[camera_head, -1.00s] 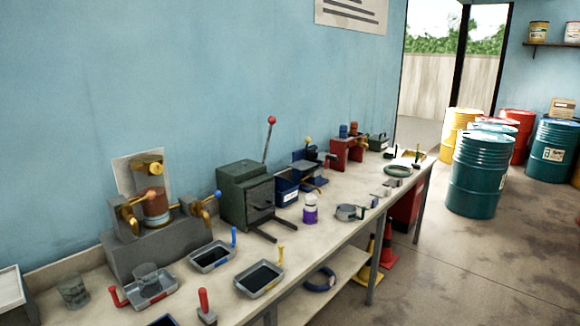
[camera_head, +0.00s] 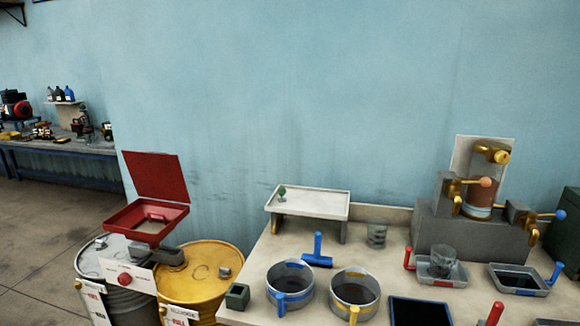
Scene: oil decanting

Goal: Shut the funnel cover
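The funnel is a red square tray (camera_head: 131,228) on top of the drums at the lower left. Its red cover (camera_head: 156,176) stands open, raised upright along the tray's back edge. Neither of my grippers shows in the view.
The bench (camera_head: 262,262) to the right holds a white raised tray (camera_head: 312,203), two round pans (camera_head: 291,276), a blue-handled tool (camera_head: 317,253) and a brass-valved apparatus (camera_head: 477,213). Open floor (camera_head: 40,235) lies at the left.

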